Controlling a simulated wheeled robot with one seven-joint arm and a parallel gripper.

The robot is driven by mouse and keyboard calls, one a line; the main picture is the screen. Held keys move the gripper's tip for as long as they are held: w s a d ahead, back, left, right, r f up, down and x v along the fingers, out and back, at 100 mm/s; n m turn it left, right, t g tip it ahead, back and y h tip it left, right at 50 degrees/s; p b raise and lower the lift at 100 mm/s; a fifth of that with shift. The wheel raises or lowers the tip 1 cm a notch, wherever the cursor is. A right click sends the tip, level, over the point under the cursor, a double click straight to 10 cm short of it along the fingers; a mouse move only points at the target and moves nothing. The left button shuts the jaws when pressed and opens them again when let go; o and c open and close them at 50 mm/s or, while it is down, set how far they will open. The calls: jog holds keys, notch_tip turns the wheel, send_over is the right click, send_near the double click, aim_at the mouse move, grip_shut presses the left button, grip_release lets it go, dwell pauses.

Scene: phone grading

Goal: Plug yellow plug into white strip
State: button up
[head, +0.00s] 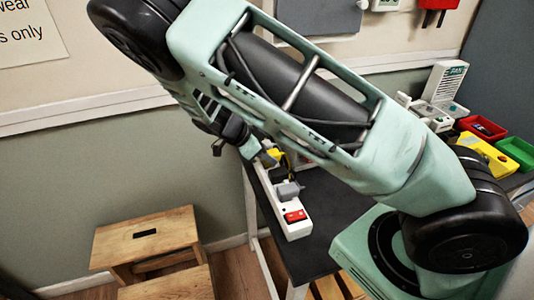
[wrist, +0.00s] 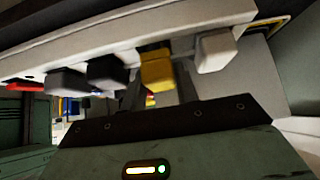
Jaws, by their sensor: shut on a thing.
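The white strip (head: 299,232) lies along the left edge of the dark table, with a red switch (head: 295,216) at its near end. The yellow plug (head: 275,154) is at the strip's far part, by my gripper (head: 264,157). In the wrist view the yellow plug (wrist: 156,72) sits against the strip (wrist: 130,40), between a black plug (wrist: 107,72) and a white plug (wrist: 216,50). My gripper is shut on the yellow plug; the fingertips are largely hidden. I cannot tell whether its pins are fully in a socket.
A grey plug (head: 288,190) is on the strip near the switch. A wooden step stool (head: 145,240) stands on the floor at left. Red (head: 482,127), yellow (head: 487,157) and green (head: 516,153) bins stand at the right. My arm hides much of the table.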

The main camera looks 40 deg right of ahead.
jog(key=shift+f+b, duration=0.4)
jog(key=shift+f, duration=0.3)
